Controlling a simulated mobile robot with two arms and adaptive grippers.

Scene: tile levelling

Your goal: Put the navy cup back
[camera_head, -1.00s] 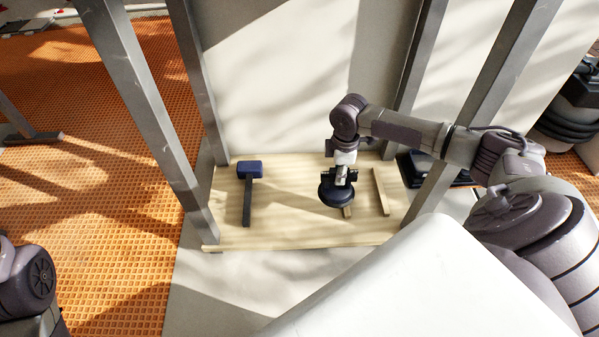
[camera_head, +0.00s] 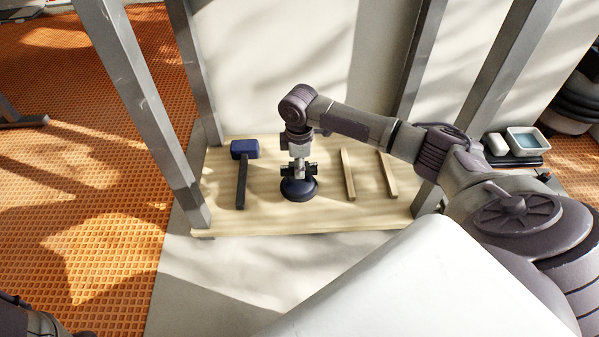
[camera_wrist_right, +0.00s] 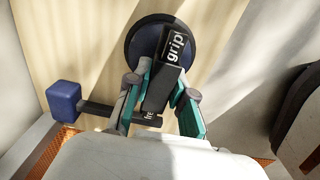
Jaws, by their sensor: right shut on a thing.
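The navy cup (camera_head: 299,189) is a round suction cup with a dark handle marked "grip". My right gripper (camera_head: 298,171) is shut on its handle from above, and the cup hangs or rests upright at the wooden board (camera_head: 300,224). I cannot tell whether its rim touches the board. In the right wrist view, the cup's disc (camera_wrist_right: 135,45) shows beyond the handle, between the teal fingers of the gripper (camera_wrist_right: 162,92). My left gripper is not in view; only a bit of my left arm shows at the lower left.
A navy-headed mallet (camera_head: 244,150) lies on the board left of the cup. Two wooden strips (camera_head: 348,174) (camera_head: 388,174) lie to its right. Grey metal posts (camera_head: 145,110) rise around the board. A tray with a pale blue container (camera_head: 525,140) stands beyond at the right.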

